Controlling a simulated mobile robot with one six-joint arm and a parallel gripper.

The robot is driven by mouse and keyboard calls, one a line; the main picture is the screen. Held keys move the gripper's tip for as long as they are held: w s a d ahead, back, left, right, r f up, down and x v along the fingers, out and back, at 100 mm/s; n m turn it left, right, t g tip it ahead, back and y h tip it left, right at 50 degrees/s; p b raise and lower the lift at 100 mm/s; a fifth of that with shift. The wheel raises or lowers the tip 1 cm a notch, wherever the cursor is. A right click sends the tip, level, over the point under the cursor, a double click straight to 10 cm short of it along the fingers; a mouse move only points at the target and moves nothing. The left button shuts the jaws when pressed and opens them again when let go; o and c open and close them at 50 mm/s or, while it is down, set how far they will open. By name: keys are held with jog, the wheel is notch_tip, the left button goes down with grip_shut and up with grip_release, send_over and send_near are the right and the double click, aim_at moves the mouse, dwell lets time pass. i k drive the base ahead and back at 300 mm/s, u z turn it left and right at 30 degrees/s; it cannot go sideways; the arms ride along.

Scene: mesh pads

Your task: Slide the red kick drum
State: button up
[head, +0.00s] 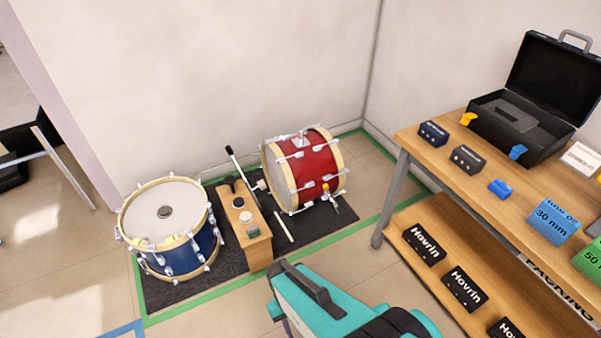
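The red kick drum (314,168) lies on its side at the back right of a dark mat (187,287), against the corner of the walls. It has a red shell, pale wooden hoops and silver lugs. One pale head faces left. A small orange-yellow item shows at its lower right front. My teal and black arm (335,308) reaches in from the bottom, in front of the mat and apart from the drum in the picture. No gripper fingertips can be made out.
A blue drum (185,258) stands head up at the mat's left. A narrow wooden bench (259,248) stands between the drums, with a black-tipped rod and a loose stick nearby. Green tape edges the mat. A wooden shelf table (411,143) with boxes and a black case stands right.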

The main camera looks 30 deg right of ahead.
aim_at(295, 167)
jog(key=k, duration=0.65)
jog(key=u, duration=0.4)
jog(key=i, duration=1.85)
jog(key=z, duration=0.25)
